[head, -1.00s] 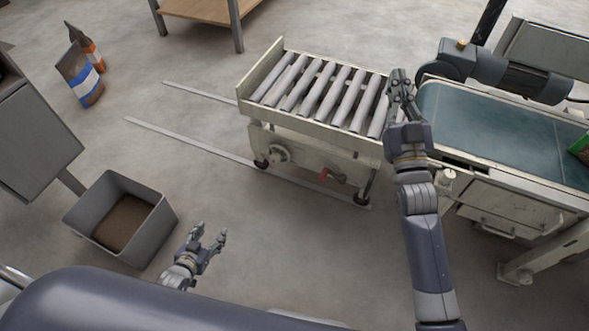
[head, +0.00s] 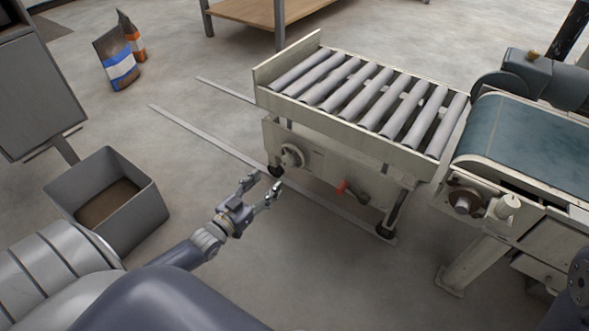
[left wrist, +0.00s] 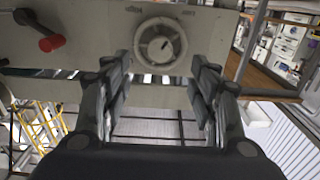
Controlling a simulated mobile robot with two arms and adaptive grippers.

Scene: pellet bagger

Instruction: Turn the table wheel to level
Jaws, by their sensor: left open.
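The table wheel (head: 292,156) is a small pale handwheel on the front side of the roller table (head: 346,152), near its left end. In the left wrist view the wheel (left wrist: 160,44) shows face-on, ahead of and a little above the fingertips. My left gripper (head: 268,188) is open and empty, in front of and below the wheel, apart from it. Its two fingers (left wrist: 160,75) stand wide on both sides of the wheel in the wrist view. My right gripper is out of view; only a bit of my right arm may show at the lower right edge.
A red-knobbed lever (head: 342,187) sits right of the wheel on the table's side. A belt conveyor (head: 530,150) stands at the right. A grey bin (head: 140,218) stands at left, and bags (head: 118,62) lean behind. Floor rails (head: 205,132) run under the table.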

